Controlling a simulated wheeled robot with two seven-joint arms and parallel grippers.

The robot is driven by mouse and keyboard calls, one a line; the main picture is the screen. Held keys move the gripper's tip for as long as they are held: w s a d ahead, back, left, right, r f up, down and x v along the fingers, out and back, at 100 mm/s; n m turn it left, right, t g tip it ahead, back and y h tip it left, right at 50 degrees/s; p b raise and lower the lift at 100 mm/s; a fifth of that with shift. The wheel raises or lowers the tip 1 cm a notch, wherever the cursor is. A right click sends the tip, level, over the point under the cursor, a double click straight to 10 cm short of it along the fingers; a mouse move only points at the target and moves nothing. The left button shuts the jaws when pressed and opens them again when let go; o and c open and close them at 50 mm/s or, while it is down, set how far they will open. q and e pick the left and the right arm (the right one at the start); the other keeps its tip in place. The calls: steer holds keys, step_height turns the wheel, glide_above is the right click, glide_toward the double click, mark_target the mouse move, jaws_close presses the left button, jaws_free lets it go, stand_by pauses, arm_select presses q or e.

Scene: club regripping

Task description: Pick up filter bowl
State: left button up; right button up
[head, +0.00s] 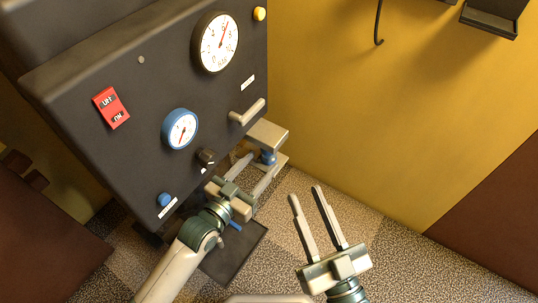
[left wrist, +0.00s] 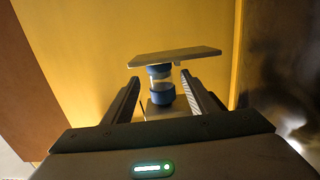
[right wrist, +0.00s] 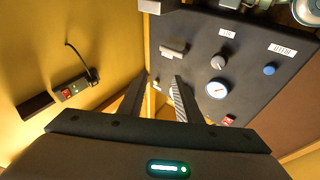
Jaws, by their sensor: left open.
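The filter bowl (left wrist: 160,82) is a small clear cylinder with blue bands at top and bottom. In the left wrist view it stands between a flat plate above and a block below. In the head view only its blue part (head: 268,157) shows under the beige bracket (head: 267,135). My left gripper (head: 262,165) is open and points at the bowl; in the left wrist view its fingers lie to either side of it, with gaps. Whether the bowl is fully between the fingertips I cannot tell. My right gripper (head: 304,190) is open and empty, over the floor to the right.
A dark machine panel (head: 150,95) with gauges, a red switch plate (head: 111,108) and a lever handle (head: 247,111) stands close to my left arm. A yellow wall (head: 340,110) lies behind the bowl. The speckled floor (head: 370,225) at right is clear.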

mark_target(264, 158)
stand_by(0.3)
arm_select(q)
steer(key=shift+b+x, duration=0.65)
steer(key=shift+x, duration=1.95)
arm_select(e)
steer(key=shift+s+d+r+t+y, duration=0.1)
steer(key=shift+s+r+t+y, duration=0.1)
steer(key=shift+s+r+t, duration=0.4)
steer(key=shift+s+a+r+t+y, duration=0.1)
steer(key=shift+s+r+t+y, duration=0.2)
steer(key=shift+r, duration=0.45)
steer(key=shift+s+d+r+t+y, duration=0.1)
steer(key=shift+s+r+t, duration=0.35)
steer(key=shift+r, duration=0.25)
arm_select(q)
steer(key=shift+r, duration=0.2)
steer(key=c, duration=1.2)
steer(key=shift+o, duration=0.2)
steer(key=shift+r, duration=0.15)
arm_select(e)
steer(key=shift+w+f, duration=0.2)
